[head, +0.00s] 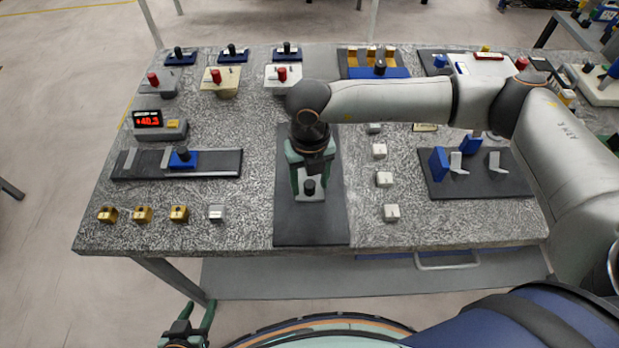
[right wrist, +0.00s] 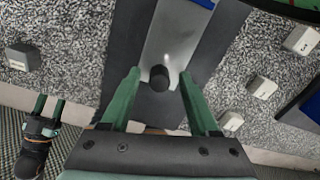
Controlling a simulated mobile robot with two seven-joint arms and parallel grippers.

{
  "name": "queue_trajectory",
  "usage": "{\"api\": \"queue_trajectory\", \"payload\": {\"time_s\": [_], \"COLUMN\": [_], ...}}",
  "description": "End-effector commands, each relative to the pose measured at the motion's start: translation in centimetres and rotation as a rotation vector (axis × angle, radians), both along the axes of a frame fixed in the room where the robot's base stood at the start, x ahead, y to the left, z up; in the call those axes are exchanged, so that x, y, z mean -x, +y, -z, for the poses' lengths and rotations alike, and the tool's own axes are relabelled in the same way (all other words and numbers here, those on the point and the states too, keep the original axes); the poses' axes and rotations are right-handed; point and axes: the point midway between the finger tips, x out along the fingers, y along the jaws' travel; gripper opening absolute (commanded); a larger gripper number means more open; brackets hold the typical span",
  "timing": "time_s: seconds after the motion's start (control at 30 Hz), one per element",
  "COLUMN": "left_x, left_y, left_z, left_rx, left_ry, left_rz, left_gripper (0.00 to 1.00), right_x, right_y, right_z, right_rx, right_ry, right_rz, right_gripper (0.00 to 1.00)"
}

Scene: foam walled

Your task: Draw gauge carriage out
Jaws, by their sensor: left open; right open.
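My right gripper (head: 310,178) points down over a dark base plate (head: 312,226) in the middle of the table. It is open. A black knob (head: 309,187) on a light metal slide (right wrist: 172,45) sits between its fingers; in the right wrist view the knob (right wrist: 159,77) has a finger on each side with gaps. A blue part shows at the slide's far end in that view. A blue carriage (head: 183,159) with a black knob sits on a dark rail at left. No label shows which is the gauge carriage. My left gripper (head: 190,325) is open, off the table's front-left edge.
A red digital readout (head: 149,119) stands behind the left rail. Brass and grey blocks (head: 142,214) line the front left; pale blocks (head: 384,179) stand right of the dark base. A dark plate (head: 490,190) with upright parts lies further right. My right arm spans the back right.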

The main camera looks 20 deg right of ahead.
Motion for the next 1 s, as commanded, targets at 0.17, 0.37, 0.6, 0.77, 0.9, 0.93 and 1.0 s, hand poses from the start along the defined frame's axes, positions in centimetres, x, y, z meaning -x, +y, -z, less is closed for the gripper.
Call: {"api": "queue_trajectory", "payload": {"time_s": [0.17, 0.37, 0.6, 0.77, 0.9, 0.93, 1.0], "left_x": [0.00, 0.00, -0.02, -0.02, -0.03, -0.03, -0.04], "left_y": [0.00, 0.00, 0.01, 0.01, 0.00, 0.00, 0.00], "left_z": [0.00, 0.00, 0.00, -0.01, -0.01, -0.01, -0.02], "left_rx": [0.000, 0.000, 0.000, 0.000, 0.000, 0.000, 0.000], "left_ry": [0.000, 0.000, 0.000, -0.001, -0.001, -0.001, -0.001], "left_rz": [0.000, 0.000, 0.000, 0.000, 0.000, 0.000, 0.000], "left_gripper": [0.50, 0.50, 0.50, 0.50, 0.50, 0.50, 0.50], "right_x": [0.00, 0.00, -0.01, -0.02, -0.02, -0.02, -0.02], "right_y": [0.03, 0.04, 0.04, 0.03, 0.02, 0.02, 0.02], "right_z": [0.12, 0.09, 0.06, 0.05, 0.04, 0.04, 0.03], "right_rx": [-0.001, -0.001, -0.001, -0.001, -0.001, -0.001, -0.001], "right_ry": [0.000, 0.000, 0.000, 0.000, 0.000, 0.000, 0.000], "right_rz": [0.000, 0.000, 0.000, 0.000, 0.000, 0.000, 0.000], "right_gripper": [0.61, 0.48, 0.21, 0.03, 0.00, 0.00, 0.00]}}
